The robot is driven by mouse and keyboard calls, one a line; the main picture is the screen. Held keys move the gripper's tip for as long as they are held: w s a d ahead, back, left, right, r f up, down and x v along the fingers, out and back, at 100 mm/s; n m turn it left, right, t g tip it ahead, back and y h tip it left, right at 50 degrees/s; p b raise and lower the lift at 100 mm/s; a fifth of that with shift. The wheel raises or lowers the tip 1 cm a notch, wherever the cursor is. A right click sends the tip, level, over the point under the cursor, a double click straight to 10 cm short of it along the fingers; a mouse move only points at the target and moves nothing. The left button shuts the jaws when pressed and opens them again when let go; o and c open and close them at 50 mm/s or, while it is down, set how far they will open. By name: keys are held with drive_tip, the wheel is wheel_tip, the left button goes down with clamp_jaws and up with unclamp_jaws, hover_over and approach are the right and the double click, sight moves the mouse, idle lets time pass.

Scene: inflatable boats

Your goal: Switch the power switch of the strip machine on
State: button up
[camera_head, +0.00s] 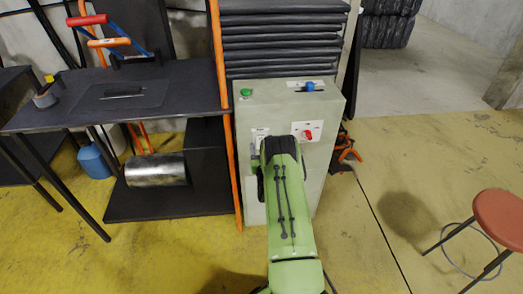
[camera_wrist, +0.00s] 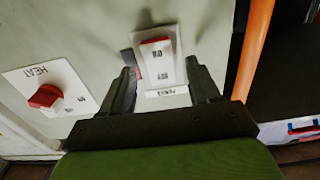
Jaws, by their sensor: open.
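The strip machine (camera_head: 285,105) is a pale grey-green cabinet in the middle of the head view. Its power switch (camera_wrist: 157,52) is a rocker with a red part, on a white plate in the wrist view. The plate's label appears upside down there. In the head view the white plate (camera_head: 258,133) shows only partly beside my arm. My gripper (camera_wrist: 160,68) is open and empty, with its dark fingers on either side of the plate. I cannot tell whether the fingertips touch the panel. In the head view my arm hides the fingers.
A red HEAT knob (camera_wrist: 46,97) sits left of the switch in the wrist view. A green button (camera_head: 246,93) and a blue knob (camera_head: 310,87) are on the machine's top. An orange post (camera_head: 227,150) and dark workbench (camera_head: 120,95) stand left. A red stool (camera_head: 500,217) stands right on open floor.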

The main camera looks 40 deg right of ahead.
drive_tip(key=shift+w+d, duration=0.35)
drive_tip(key=shift+w, duration=0.1)
drive_tip(key=c, duration=1)
drive_tip(key=shift+f+t+h, duration=0.3)
drive_tip(key=shift+t+h, duration=0.6)
drive_tip(key=shift+t, duration=0.3)
drive_tip(key=shift+c, duration=0.2)
drive_tip(key=o, duration=1)
drive_tip(key=shift+o, duration=0.2)
